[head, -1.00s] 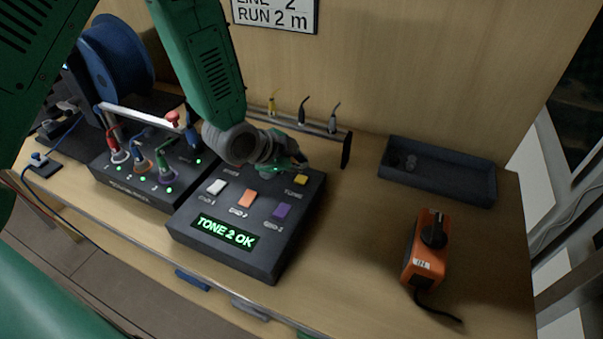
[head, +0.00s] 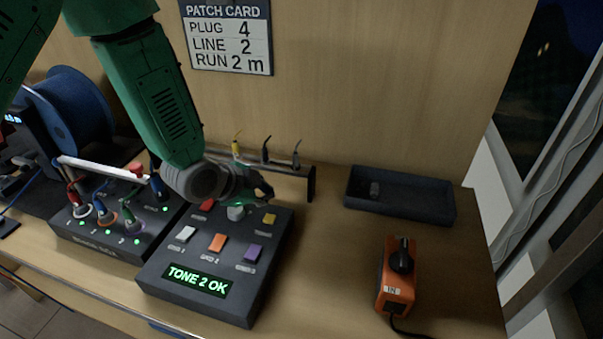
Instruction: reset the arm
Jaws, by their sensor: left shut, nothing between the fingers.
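My left arm comes down from the upper left, and my left gripper (head: 264,190) is shut and empty. It hangs over the back edge of the dark button box (head: 196,260), apart from the yellow button (head: 269,219). The box also has red (head: 207,205), white (head: 185,234), orange (head: 217,242) and purple (head: 252,252) buttons, and a grey knob (head: 236,213) beneath the gripper. Its display (head: 197,281) reads TONE 2 OK in green. My right gripper is not in view.
A patch panel (head: 95,250) with coloured plugs stands at left, before a blue cable reel (head: 75,110). Behind the gripper is a rack (head: 290,168) holding several plugs. A dark tray (head: 400,212) and an orange tester (head: 397,275) sit at right. A patch card (head: 230,35) hangs above.

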